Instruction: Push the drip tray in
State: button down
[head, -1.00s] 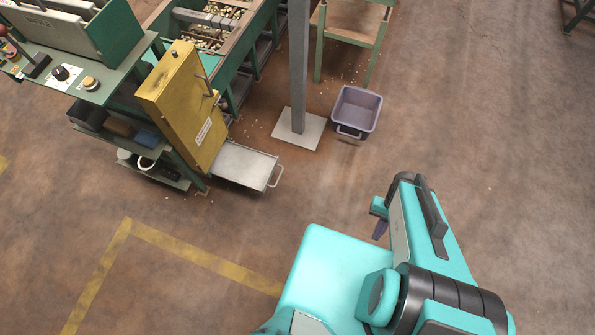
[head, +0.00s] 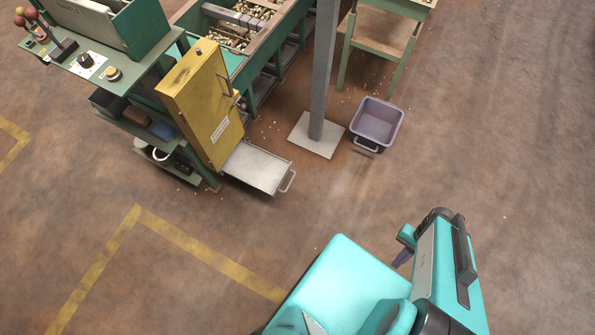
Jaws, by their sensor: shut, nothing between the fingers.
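The drip tray (head: 257,167) is a flat pale metal tray low down beside the yellow cabinet (head: 204,104). It sticks out from under the cabinet towards the lower right, with a wire handle (head: 288,182) on its outer end. My gripper (head: 403,258) shows as a small dark tip at the end of my turquoise arm, lower right of the tray. It is shut and empty, and clear floor lies between it and the tray handle. Most of its fingers are hidden or too small to make out.
A grey post on a square base plate (head: 316,135) stands right of the tray. A purple-grey bin (head: 376,124) sits beside it. A green control bench (head: 112,62) stands at the left. A yellow floor line (head: 205,252) crosses the open floor in front.

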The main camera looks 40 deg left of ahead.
aim_at(265, 171)
jog(key=z, duration=0.1)
jog(key=k, duration=1.05)
jog(key=u, duration=4.15)
jog(key=i, duration=0.15)
jog(key=z, duration=1.8)
jog(key=i, duration=0.45)
jog(key=z, duration=0.05)
